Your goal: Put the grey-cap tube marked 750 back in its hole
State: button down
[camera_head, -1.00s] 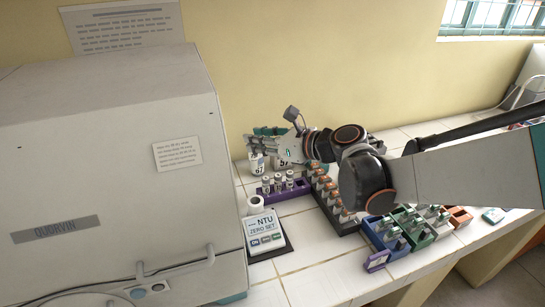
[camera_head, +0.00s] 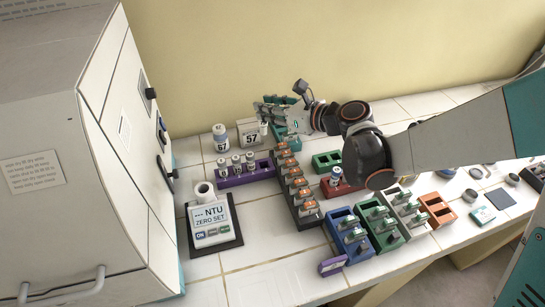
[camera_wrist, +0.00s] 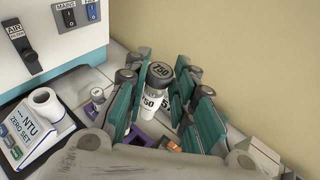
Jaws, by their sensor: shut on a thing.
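The grey-cap tube (camera_wrist: 154,92) marked 750 is held between the fingers of my gripper (camera_wrist: 160,105) in the wrist view. In the head view, my gripper (camera_head: 274,112) is at the back of the bench, beside the 57 sign, and a small pale part of the tube (camera_head: 263,128) shows below its fingers. The purple rack (camera_head: 234,182) stands in front of and left of my gripper. Several grey-cap tubes (camera_head: 236,162) stand in its left part, and its right end looks empty. The tube appears apart from the rack.
A black rack of orange-cap tubes (camera_head: 297,185) stands right of the purple rack. The white bottle (camera_head: 220,138) and 57 sign (camera_head: 251,133) are behind. The NTU meter (camera_head: 211,220) is in front. Blue (camera_head: 350,236) and green racks (camera_head: 382,220) stand at the right.

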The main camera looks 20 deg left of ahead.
notch_tip(320, 180, down, 17)
jog(key=b, duration=0.5)
jog(key=shift+r, duration=0.2)
jog(key=shift+f+b, duration=0.4)
jog(key=shift+b, duration=0.1)
jog(key=c, duration=1.3)
grip_release()
jog(key=shift+r, duration=0.1)
jog(key=shift+c, duration=0.2)
jog(key=shift+r, duration=0.15)
